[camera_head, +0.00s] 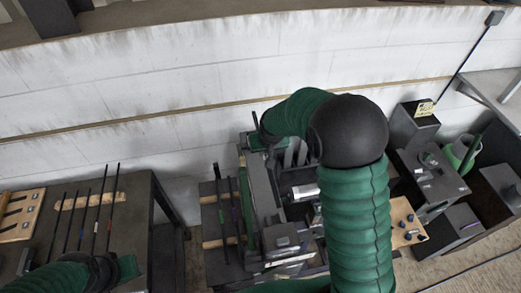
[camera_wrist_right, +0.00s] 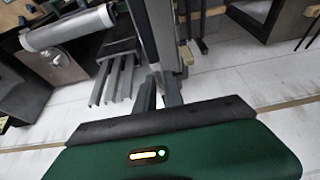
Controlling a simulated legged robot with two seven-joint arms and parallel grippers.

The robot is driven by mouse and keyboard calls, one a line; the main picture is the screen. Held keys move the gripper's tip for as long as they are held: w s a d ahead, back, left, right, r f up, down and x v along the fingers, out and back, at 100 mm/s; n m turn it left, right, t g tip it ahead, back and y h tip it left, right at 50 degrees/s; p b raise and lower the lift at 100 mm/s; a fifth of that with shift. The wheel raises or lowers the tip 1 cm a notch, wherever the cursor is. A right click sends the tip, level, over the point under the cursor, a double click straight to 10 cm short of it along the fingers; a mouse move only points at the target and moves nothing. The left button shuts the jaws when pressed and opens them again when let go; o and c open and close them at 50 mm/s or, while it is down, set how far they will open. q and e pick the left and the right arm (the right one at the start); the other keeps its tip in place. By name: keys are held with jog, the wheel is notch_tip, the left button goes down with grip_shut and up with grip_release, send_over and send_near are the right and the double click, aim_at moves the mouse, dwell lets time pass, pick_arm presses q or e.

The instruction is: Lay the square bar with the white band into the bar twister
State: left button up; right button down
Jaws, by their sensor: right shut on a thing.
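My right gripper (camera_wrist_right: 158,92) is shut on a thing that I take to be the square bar. The bar is hardly visible between the fingers, and no white band can be made out on it. In the head view my green right arm and its black joint hide most of this gripper. The gripper is at the far end of the bar twister (camera_head: 265,190), a long dark bed with a grey block near its front end. My left gripper (camera_head: 105,270) is at the lower left, away from the twister, and its fingers are not clear.
Several thin bars (camera_head: 97,215) lie on the left bench across a wooden strip. More bars (camera_head: 220,205) with coloured bands lie beside the twister. A pale roller (camera_wrist_right: 70,28) and grey prongs (camera_wrist_right: 120,75) are near the right gripper. A wooden block with pegs (camera_head: 405,222) is at the right.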

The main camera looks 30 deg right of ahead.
jog(key=f+b, duration=0.2)
jog(key=f, duration=0.2)
jog(key=f+b, duration=0.2)
jog(key=f, duration=0.2)
jog(key=f+b, duration=0.2)
jog(key=f, duration=0.2)
jog(key=shift+w+a+f+b, duration=0.1)
jog(key=shift+a+f+b, duration=0.05)
jog(key=shift+a+b, duration=0.15)
jog(key=shift+w+d+f+b, duration=0.1)
jog(key=shift+d+f+b, duration=0.05)
jog(key=shift+f+b, duration=0.55)
jog(key=shift+f, duration=0.1)
jog(key=shift+f, duration=0.1)
jog(key=c, duration=1.4)
grip_release()
jog(key=shift+s, duration=0.2)
jog(key=shift+o, duration=0.2)
